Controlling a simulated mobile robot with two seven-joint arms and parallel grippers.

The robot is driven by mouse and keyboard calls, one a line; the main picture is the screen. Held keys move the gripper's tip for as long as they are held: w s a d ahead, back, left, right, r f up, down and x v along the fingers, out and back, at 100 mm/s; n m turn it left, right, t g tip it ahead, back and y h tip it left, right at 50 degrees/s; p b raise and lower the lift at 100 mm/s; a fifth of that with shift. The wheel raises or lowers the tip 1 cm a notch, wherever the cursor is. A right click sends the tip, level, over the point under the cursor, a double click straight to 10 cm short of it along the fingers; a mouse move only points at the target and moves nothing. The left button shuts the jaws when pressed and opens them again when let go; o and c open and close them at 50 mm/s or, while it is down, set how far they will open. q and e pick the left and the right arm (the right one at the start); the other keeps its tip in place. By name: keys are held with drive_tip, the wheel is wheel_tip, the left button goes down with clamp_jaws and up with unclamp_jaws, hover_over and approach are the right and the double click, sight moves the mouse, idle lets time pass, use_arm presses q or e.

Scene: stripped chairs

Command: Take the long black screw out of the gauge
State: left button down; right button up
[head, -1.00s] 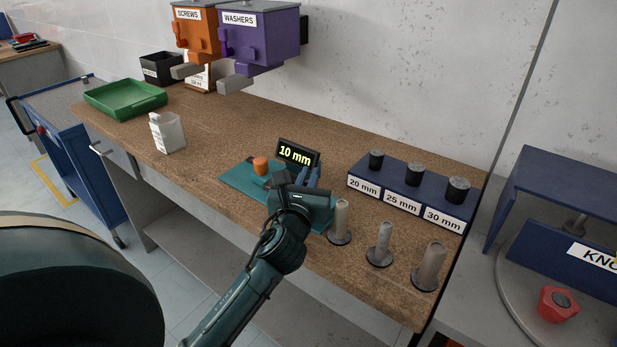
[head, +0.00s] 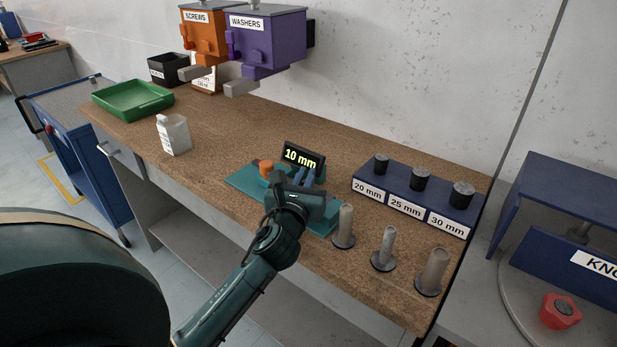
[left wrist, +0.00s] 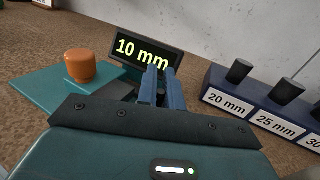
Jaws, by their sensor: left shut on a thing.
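The gauge (head: 244,179) is a teal plate with an orange knob (head: 266,167) and a black display (head: 302,156) reading 10 mm. It also shows in the left wrist view (left wrist: 40,95). My left gripper (head: 307,178) is over the gauge's right part, just in front of the display. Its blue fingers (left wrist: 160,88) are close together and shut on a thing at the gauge. The long black screw cannot be made out; the fingers and gripper body hide that spot. My right gripper is not in view.
A blue block (head: 410,199) labelled 20, 25 and 30 mm holds black cylinders, right of the gauge. Three grey posts (head: 384,248) stand near the front edge. A white bottle (head: 173,135) and green tray (head: 132,100) are left. The bench between bottle and gauge is clear.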

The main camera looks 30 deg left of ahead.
use_arm(q)
drive_tip(key=c, duration=1.5)
unclamp_jaws()
drive_tip(key=shift+o, duration=0.2)
drive_tip(key=b+v, duration=0.1)
drive_tip(key=v, duration=1.1)
drive_tip(key=shift+s+f, duration=0.1)
drive_tip(key=shift+s+d, duration=0.2)
drive_tip(key=shift+s, duration=0.25)
